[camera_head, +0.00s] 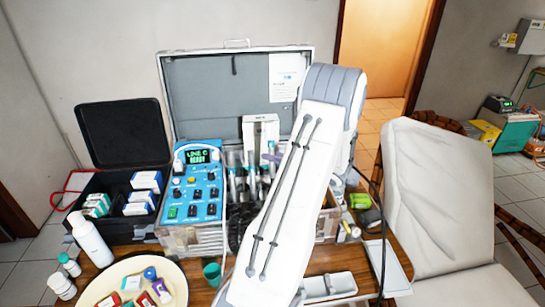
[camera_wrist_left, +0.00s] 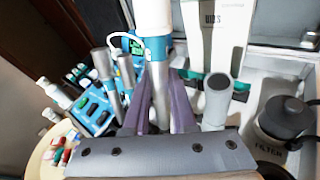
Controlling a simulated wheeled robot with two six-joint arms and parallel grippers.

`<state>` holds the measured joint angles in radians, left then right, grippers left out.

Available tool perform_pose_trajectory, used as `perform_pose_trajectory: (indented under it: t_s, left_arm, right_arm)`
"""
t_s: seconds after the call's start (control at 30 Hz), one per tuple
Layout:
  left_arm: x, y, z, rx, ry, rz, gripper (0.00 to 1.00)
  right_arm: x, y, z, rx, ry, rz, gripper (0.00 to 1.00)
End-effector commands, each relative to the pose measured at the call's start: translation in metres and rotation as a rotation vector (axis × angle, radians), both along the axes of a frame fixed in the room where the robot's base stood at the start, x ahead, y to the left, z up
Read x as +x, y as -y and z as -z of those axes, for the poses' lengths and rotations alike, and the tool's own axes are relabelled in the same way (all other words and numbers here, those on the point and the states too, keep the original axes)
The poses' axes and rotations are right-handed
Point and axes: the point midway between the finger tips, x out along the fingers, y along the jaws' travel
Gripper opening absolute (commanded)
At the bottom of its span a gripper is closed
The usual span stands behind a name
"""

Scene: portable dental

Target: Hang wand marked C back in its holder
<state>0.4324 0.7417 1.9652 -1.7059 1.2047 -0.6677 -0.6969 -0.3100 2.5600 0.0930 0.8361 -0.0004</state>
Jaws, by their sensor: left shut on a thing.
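My left gripper (camera_wrist_left: 160,90) has purple fingers shut on a wand (camera_wrist_left: 157,52) with a white upper part, a teal band and a silver lower part. The wand stands roughly upright between the fingers; I cannot read a letter on it. In the head view my left gripper (camera_head: 271,158) is mostly hidden behind my white arm, over the open case. Other silver wands (camera_wrist_left: 103,64) stand to the left, by the blue control unit (camera_head: 193,190), whose screen reads "LINE C READY". The rack (camera_head: 232,160) beside the unit is partly covered. I cannot tell whether the held wand touches its holder. My right gripper is out of view.
A white box (camera_wrist_left: 215,30) stands behind. The case lid (camera_head: 245,95) is open. A black box (camera_head: 125,205), bottles and a round tray (camera_head: 172,272) are at left.

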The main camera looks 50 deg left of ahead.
Motion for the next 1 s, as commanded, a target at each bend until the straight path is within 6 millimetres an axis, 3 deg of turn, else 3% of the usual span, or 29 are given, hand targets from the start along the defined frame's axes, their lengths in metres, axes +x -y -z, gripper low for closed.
perform_pose_trajectory:
  t_s: [0.57, 1.0]
  left_arm:
    - [-0.001, 0.001, 0.004, 0.0, 0.0, 0.0, 0.0]
    - [-0.004, 0.006, 0.024, 0.0, 0.001, 0.0, 0.0]
  right_arm:
    - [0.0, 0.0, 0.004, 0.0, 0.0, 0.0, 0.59]
    - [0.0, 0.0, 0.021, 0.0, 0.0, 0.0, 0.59]
